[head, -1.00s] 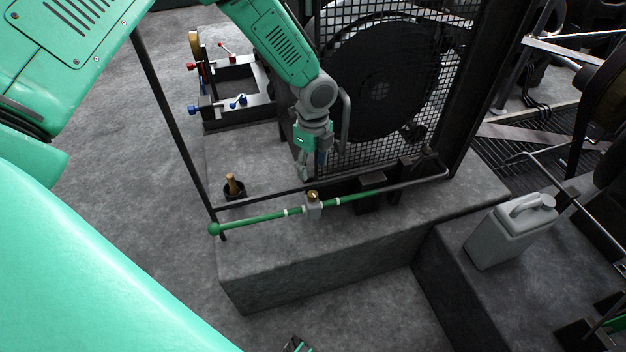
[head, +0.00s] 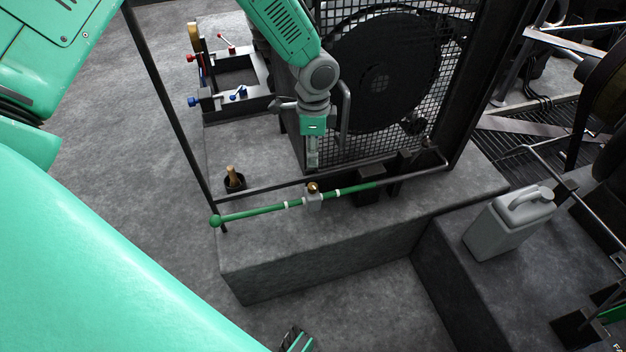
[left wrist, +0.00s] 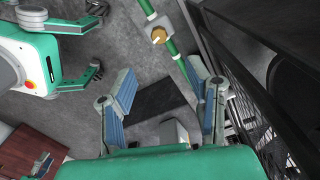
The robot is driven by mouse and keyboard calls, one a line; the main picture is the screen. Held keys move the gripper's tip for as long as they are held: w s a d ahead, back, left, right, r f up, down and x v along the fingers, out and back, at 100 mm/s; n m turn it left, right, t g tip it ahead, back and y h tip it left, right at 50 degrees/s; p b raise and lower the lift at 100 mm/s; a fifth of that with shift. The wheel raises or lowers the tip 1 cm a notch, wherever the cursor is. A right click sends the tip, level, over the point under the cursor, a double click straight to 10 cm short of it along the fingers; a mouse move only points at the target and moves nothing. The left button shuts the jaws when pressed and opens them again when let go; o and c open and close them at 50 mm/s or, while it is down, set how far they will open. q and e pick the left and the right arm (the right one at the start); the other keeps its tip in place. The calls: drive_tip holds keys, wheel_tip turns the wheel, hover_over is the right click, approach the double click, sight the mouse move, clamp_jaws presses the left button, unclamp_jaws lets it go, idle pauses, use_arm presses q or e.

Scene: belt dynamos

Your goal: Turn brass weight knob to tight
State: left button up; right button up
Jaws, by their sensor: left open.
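The brass weight knob (head: 312,187) sits on top of a grey sliding weight (head: 313,201) on a green lever bar (head: 262,213). In the left wrist view the knob (left wrist: 158,36) shows ahead of my fingertips, with bare space between. My left gripper (head: 312,160) hangs just behind the bar in the head view, seen edge-on, not touching the knob. In the left wrist view its two fingers (left wrist: 162,72) stand wide apart and empty. My right gripper (left wrist: 98,40) shows at the left of that view, its fingers spread; only a tip shows at the head view's bottom edge.
A dark rail (head: 270,190) runs behind the bar, and a mesh guard (head: 350,150) stands close behind my left gripper. A small pot with a wooden handle (head: 233,179) is at left. A grey jerrycan (head: 510,222) stands at right. The stone ledge in front is clear.

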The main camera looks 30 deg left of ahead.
sight(313, 185)
use_arm(q)
wheel_tip(313, 185, down, 13)
drive_tip(key=n+b, duration=0.3)
drive_tip(key=n, duration=0.3)
drive_tip(key=shift+s+n+b, duration=0.15)
drive_tip(key=shift+n+b, duration=0.15)
drive_tip(key=shift+n, duration=0.1)
drive_tip(key=shift+r, duration=0.1)
clamp_jaws()
